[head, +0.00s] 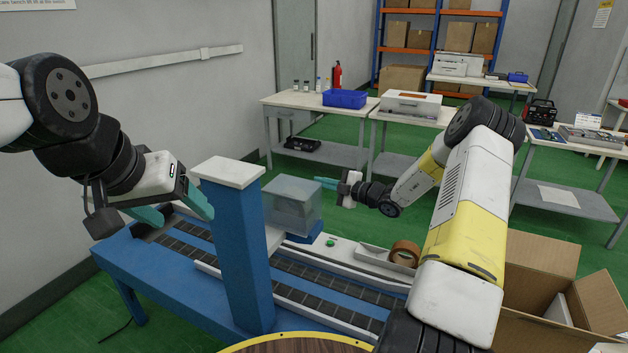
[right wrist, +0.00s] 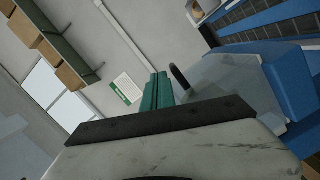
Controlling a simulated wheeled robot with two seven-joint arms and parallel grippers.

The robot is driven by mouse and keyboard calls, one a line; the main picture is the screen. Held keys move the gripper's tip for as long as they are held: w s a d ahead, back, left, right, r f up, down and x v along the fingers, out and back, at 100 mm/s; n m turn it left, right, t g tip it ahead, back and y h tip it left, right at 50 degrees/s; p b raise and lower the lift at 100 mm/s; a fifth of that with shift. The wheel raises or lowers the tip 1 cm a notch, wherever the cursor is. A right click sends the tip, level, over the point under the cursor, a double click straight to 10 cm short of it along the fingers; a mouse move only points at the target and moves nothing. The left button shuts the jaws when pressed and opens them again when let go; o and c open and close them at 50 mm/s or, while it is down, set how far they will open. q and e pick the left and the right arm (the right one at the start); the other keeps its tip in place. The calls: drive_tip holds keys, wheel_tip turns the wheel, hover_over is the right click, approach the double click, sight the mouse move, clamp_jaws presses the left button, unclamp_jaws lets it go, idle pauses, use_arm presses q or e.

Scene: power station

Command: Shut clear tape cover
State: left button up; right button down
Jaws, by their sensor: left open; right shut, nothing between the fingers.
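The clear cover (head: 293,203) is a see-through box on the blue and white conveyor machine, just right of the blue post (head: 240,255). It also shows in the right wrist view (right wrist: 228,80), with a dark curved piece (right wrist: 180,76) at its edge. I cannot tell whether it is fully shut. My right gripper (head: 318,182) is shut and empty, its teal fingers at the cover's upper right side; contact is unclear. The fingers show pressed together in the right wrist view (right wrist: 157,90). My left gripper (head: 178,210) is open and empty, left of the post.
A brown tape roll (head: 405,253) lies in a tray right of the cover, near a green button (head: 330,243). An open cardboard box (head: 545,300) stands at the lower right. Tables with a blue bin (head: 345,98) stand behind, with green floor between.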

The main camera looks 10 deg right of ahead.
drive_tip(key=s+d+r, duration=0.5)
drive_tip(key=d+r, duration=0.1)
drive_tip(key=d, duration=0.2)
drive_tip(key=s+a+r+n+g+h, duration=0.1)
drive_tip(key=s+a+r+n+g, duration=0.35)
drive_tip(key=s+a+n, duration=0.6)
drive_tip(key=s+a+r+n+g+h, duration=0.25)
drive_tip(key=s+r+n+g, duration=0.4)
drive_tip(key=n, duration=0.85)
drive_tip(key=s+d+r+n+t+h, duration=0.2)
drive_tip(key=s+n+h, duration=0.1)
drive_tip(key=s+n, duration=0.6)
drive_tip(key=s+d+r+n+t+h, duration=0.1)
drive_tip(key=s+d+n+t+h, duration=0.1)
drive_tip(key=s+n, duration=0.8)
drive_tip(key=n+t+h, duration=0.1)
drive_tip(key=n, duration=0.5)
drive_tip(key=shift+d+r, duration=0.15)
drive_tip(key=shift+r, duration=0.2)
